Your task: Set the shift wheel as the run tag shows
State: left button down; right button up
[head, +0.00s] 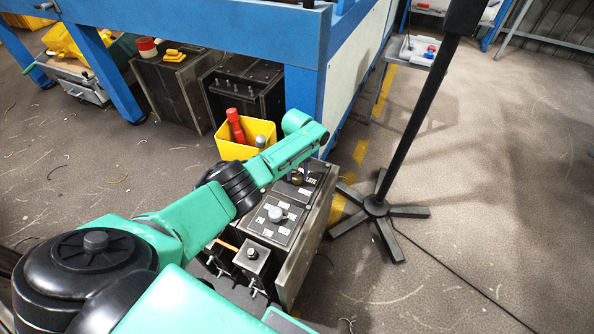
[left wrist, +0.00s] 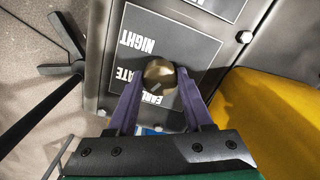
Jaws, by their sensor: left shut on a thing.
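The shift wheel is a round brass knob (left wrist: 160,74) on a dark plate (left wrist: 190,50) lettered NIGHT, LATE and EARLY. My left gripper (left wrist: 160,84) is shut on it, one purple finger on each side. A small pale mark shows on the knob's face, but I cannot tell surely which word it points to. The fingers partly cover LATE and EARLY. In the head view the knob (head: 297,179) sits on top of a metal cabinet (head: 310,232), under my left gripper (head: 301,174). I cannot make out the run tag. My right gripper is not in view.
A second plate with a grey knob (head: 275,214) lies nearer me on the cabinet. A yellow bin (head: 233,150) with red-handled things stands beside it, close to the gripper in the left wrist view (left wrist: 270,120). A black stand (head: 376,205) is to the right. Floor beyond is open.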

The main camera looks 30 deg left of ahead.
aim_at(297, 175)
pick_arm(q)
jog(key=shift+n, duration=0.9)
jog(key=shift+w+n+p, duration=0.1)
jog(key=shift+n+p, duration=0.3)
jog(key=shift+n, duration=1.1)
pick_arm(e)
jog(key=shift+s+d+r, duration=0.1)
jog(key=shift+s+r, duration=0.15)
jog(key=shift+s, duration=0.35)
pick_arm(q)
jog(key=shift+c, duration=1.5)
grip_release()
notch_tip(297, 175, up, 6)
jog(key=p, duration=0.4)
jog(key=shift+r+p, duration=0.2)
jog(key=shift+p, duration=0.2)
notch_tip(297, 175, up, 8)
jog(key=p, duration=0.2)
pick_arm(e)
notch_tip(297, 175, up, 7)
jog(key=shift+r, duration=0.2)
